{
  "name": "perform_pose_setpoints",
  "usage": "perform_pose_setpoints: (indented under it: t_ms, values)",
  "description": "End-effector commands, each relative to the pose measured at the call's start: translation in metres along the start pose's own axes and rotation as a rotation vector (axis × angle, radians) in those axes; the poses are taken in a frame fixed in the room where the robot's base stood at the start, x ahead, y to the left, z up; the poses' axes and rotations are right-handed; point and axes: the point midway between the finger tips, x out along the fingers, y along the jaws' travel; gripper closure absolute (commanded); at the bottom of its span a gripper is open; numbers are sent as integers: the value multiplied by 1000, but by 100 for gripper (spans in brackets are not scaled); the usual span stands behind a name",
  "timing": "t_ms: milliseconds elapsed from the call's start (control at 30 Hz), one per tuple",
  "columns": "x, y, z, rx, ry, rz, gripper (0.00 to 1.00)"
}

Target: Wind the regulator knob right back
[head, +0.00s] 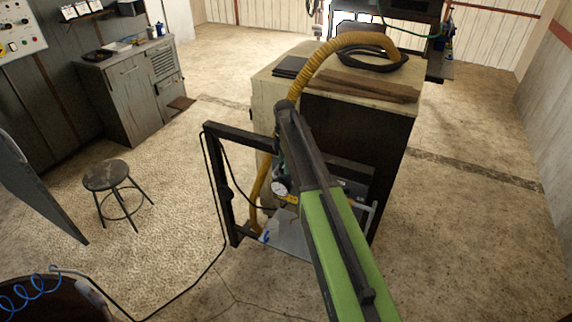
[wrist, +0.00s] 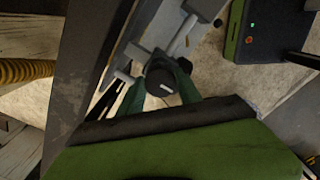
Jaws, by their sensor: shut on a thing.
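The regulator knob (wrist: 158,72) is a dark round knob with a short white mark on its face, in the middle of the wrist view. My gripper (wrist: 162,84) has its two dark green fingers on either side of the knob and is shut on it. Grey pipe fittings or a rail (wrist: 153,40) run beside the knob. In the head view, a round white pressure gauge (head: 279,189) shows just left of my arm. The knob and my gripper's fingertips are hidden behind my arm there.
A dark metal frame (head: 221,190) stands left of the gauge. A tall bench (head: 362,140) with a yellow ribbed hose (head: 318,66) is behind my arm.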

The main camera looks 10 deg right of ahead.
Motion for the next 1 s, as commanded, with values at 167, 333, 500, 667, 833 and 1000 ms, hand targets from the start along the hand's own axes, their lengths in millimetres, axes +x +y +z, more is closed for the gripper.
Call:
perform_pose_setpoints:
  t_ms: [167,333,500,667,833,1000]
  values:
    - [1,-3,-3,-9,6,-9,99]
    - [1,-3,-4,-9,6,-9,99]
    - [1,-3,-3,-8,5,-8,43]
    - [0,-2,-2,-6,3,-6,37]
    - [0,-1,-2,-6,2,-5,37]
    - [-10,-1,-1,-5,2,-4,37]
